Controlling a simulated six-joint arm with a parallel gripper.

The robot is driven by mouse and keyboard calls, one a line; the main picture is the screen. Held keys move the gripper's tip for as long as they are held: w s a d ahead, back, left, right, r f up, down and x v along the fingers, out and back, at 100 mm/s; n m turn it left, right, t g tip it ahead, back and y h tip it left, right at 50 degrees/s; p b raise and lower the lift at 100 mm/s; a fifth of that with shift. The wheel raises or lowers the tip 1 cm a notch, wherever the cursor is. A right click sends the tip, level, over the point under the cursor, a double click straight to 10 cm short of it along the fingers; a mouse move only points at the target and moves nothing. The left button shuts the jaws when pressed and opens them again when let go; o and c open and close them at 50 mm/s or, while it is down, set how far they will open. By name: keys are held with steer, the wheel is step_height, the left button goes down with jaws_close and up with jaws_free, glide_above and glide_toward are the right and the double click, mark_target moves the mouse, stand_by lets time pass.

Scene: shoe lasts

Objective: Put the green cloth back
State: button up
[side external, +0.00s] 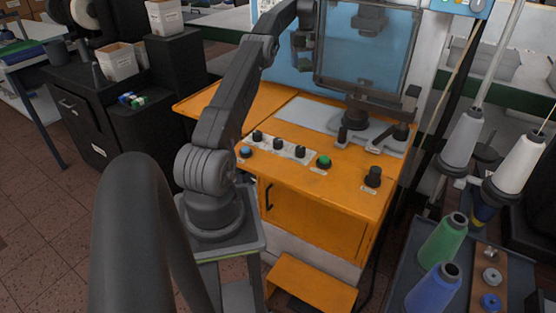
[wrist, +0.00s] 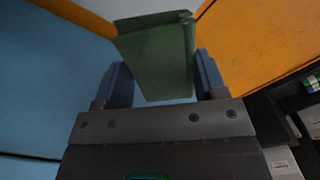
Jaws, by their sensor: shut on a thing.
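The green cloth (wrist: 155,55) is a folded, block-like piece between the two dark fingers of my gripper (wrist: 163,78) in the wrist view. My gripper is shut on it. In the side view my gripper (side external: 302,42) is raised above the back left of the orange machine table, in front of a blue panel. The cloth is a small dark green patch (side external: 301,66) below it, apart from the table. The far side of the cloth is hidden in both views.
The orange table (side external: 215,107) carries a row of knobs (side external: 280,145) and a green button (side external: 324,161). A framed clear guard (side external: 367,50) stands just right of my gripper. Thread cones (side external: 443,240) are at the right. Black cabinets with white boxes (side external: 117,62) stand left.

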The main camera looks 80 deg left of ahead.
steer(key=shift+r, duration=1.05)
steer(key=shift+s+d+r+m, duration=0.3)
steer(key=shift+d+r, duration=0.1)
steer(key=shift+r, duration=0.25)
steer(key=shift+s+d+r+m, duration=0.15)
steer(key=shift+d+r+m, duration=0.2)
steer(key=shift+r, duration=0.3)
steer(key=s+d+r+m, duration=0.2)
steer(key=d+r, duration=0.1)
steer(key=d, duration=0.1)
steer(key=m, duration=0.6)
glide_above(275, 165)
step_height(275, 165, down, 5)
step_height(275, 165, down, 15)
steer(key=shift+d, duration=0.15)
steer(key=shift+f, duration=2.3)
steer(key=shift+f, duration=0.15)
